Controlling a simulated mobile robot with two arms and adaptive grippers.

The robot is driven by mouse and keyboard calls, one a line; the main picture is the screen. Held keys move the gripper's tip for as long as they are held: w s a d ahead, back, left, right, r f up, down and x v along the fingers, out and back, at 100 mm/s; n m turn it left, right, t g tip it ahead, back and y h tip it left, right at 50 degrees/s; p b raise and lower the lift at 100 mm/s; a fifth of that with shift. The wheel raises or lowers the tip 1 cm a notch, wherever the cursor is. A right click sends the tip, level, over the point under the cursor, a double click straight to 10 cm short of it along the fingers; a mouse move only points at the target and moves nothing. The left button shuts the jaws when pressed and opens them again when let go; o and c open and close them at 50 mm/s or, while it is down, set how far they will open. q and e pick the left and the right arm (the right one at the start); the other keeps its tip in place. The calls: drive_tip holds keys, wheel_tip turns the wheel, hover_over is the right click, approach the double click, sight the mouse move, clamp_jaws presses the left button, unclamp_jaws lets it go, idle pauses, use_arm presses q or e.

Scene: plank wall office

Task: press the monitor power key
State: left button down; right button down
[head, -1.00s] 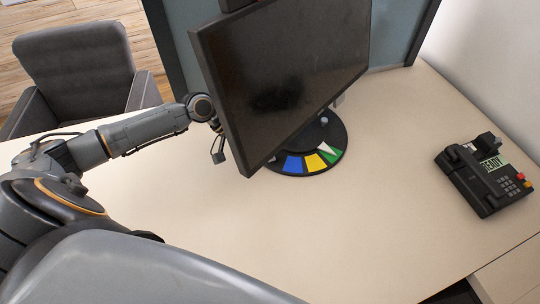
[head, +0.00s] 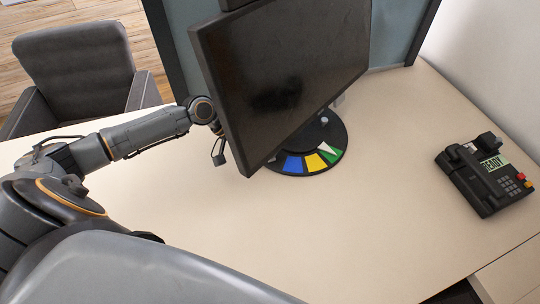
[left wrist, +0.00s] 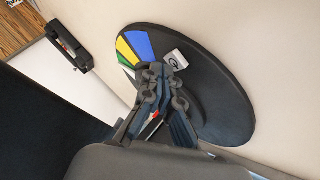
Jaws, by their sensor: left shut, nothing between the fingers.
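The black monitor (head: 285,75) stands on a round black base (head: 330,130) with blue, yellow, green and white segments. The left wrist view shows this base (left wrist: 215,95) and a small grey square key (left wrist: 175,60) with a dark round symbol, beside the blue segment. My left gripper (left wrist: 155,68) is shut and empty, its tips just beside the key over the base. I cannot tell whether they touch the base. In the head view my left arm reaches to the monitor's left edge; the fingers and the key are hidden there. My right gripper is out of view.
A black desk phone (head: 485,175) with red and yellow keys sits at the right of the pale desk (head: 300,235). The front middle of the desk is clear. A blue-grey panel (head: 395,35) stands behind the monitor, and a grey armchair (head: 75,70) is at the left.

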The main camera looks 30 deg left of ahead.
use_arm(q)
drive_tip(key=shift+f, duration=0.4)
drive_tip(key=shift+r, duration=0.1)
idle(0.3)
drive_tip(key=shift+r+p, duration=0.8)
drive_tip(key=shift+r, duration=0.05)
wheel_tip(320, 180, up, 6)
drive_tip(key=p, duration=0.5)
drive_tip(key=shift+p, duration=0.4)
